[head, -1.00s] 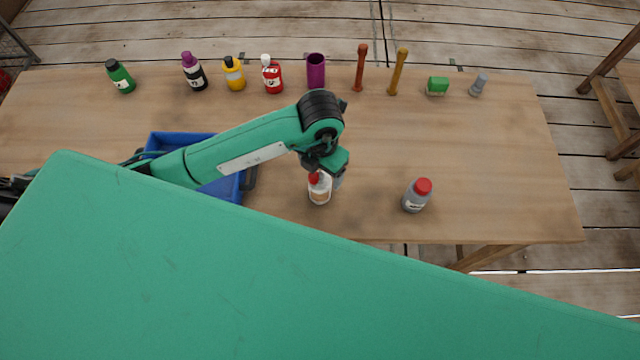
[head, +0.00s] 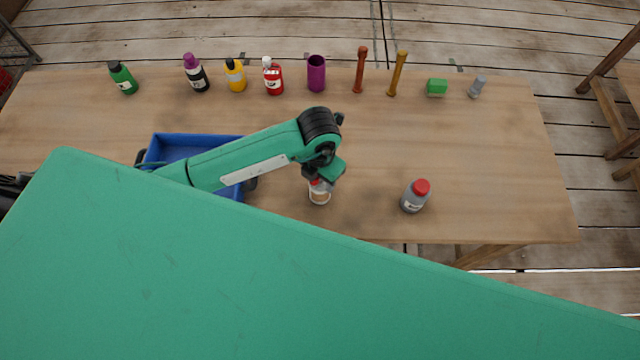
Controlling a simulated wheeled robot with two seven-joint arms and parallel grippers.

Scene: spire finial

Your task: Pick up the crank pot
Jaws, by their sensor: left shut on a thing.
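A small white bottle with a red cap (head: 320,198) stands at the front middle of the table, upright. My left gripper (head: 322,182) comes down over its top and is shut on it; the fingers hide most of the cap. A grey bottle with a red cap (head: 414,197) stands apart to the right. I cannot tell from the picture which thing is called the crank pot. My right gripper is not in view.
A blue bin (head: 190,141) lies partly under my left arm. The table's (head: 480,150) right middle is clear.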

